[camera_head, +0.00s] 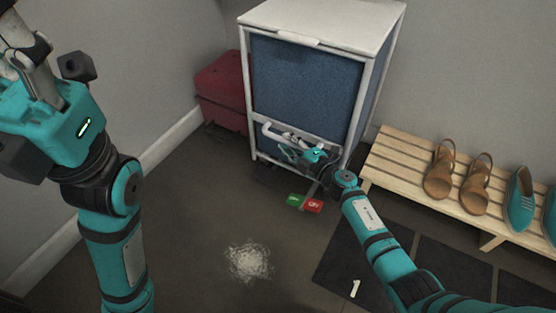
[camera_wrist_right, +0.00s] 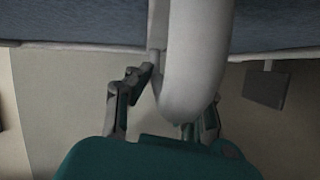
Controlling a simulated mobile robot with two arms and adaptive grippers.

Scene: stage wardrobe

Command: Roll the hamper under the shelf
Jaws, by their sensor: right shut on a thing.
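The hamper (camera_head: 305,80) stands upright against the back wall, with blue fabric sides, a white frame and a white lid. A white bar handle (camera_head: 270,130) crosses its lower front. My right gripper (camera_head: 312,156) is at this handle and shut on it. In the right wrist view the white curved handle (camera_wrist_right: 192,60) passes between the fingers of the right gripper (camera_wrist_right: 170,100). A green and red labelled pedal (camera_head: 304,203) sticks out at the hamper's foot. My left gripper (camera_head: 25,60) is raised at the upper left, away from the hamper; its fingertips are partly cut off. I cannot identify a shelf above the hamper.
A dark red case (camera_head: 222,90) stands left of the hamper, close to it. A slatted wooden rack (camera_head: 400,160) with sandals (camera_head: 440,170) and teal shoes (camera_head: 520,200) is on the right. Dark floor mats (camera_head: 370,260) and a pale floor patch (camera_head: 249,262) lie in front.

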